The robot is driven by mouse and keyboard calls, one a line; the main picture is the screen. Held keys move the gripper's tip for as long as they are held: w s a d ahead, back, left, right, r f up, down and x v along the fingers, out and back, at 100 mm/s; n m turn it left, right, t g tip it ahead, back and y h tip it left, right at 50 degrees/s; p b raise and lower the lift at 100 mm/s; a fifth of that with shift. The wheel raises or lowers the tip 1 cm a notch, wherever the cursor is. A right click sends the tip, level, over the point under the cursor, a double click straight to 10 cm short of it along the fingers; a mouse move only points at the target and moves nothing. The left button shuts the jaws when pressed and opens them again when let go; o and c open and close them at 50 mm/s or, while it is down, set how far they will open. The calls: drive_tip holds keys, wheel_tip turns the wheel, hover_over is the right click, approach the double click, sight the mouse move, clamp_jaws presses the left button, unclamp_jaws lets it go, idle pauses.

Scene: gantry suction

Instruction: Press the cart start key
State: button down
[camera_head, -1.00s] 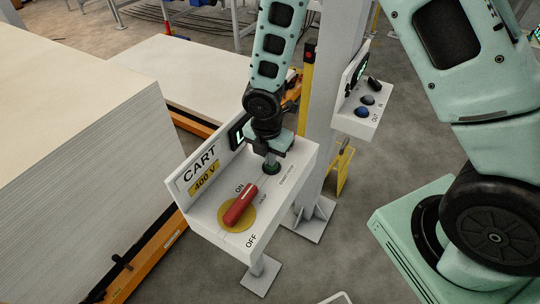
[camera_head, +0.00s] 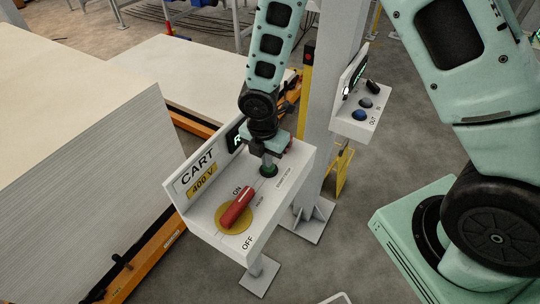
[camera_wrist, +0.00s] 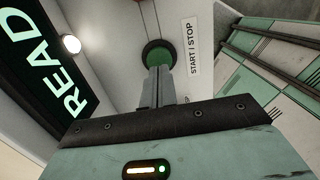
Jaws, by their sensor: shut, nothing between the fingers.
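The cart start key is a round green button in a black ring (camera_wrist: 160,54), beside the START / STOP label (camera_wrist: 191,47) in the wrist view. In the head view its green edge (camera_head: 268,171) shows on the white CART box (camera_head: 208,222). My gripper (camera_wrist: 159,70) is shut and empty, its fingertips over the button and hiding part of it. In the head view my gripper (camera_head: 267,163) points down onto the button. The tips look at or very near its face; I cannot tell how far it is pushed in. The lit display (camera_wrist: 40,65) reads READ, cut off.
A red rotary handle (camera_head: 237,207) on a yellow disc lies left of the button, its upper end towards ON. A lit white lamp (camera_wrist: 71,43) sits beside the display. A grey post (camera_head: 333,95) and a second button box (camera_head: 351,130) stand to the right.

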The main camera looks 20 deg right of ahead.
wheel_tip(320, 180, up, 11)
drive_tip(key=b, duration=0.2)
drive_tip(key=shift+s+a, duration=0.15)
drive_tip(key=shift+a, duration=0.3)
idle(1.3)
drive_tip(key=s+a+f+m+b, duration=0.1)
drive_tip(key=s+m+b, duration=0.5)
drive_tip(key=s+m, duration=0.2)
drive_tip(key=s+a+f+m+y+b, duration=0.1)
drive_tip(key=s+a+f+m+b, duration=0.1)
drive_tip(key=s+m+b, duration=0.4)
drive_tip(key=s+m, duration=0.3)
drive_tip(key=s, duration=0.3)
drive_tip(key=shift+a+f, duration=0.15)
drive_tip(key=shift+f, duration=0.05)
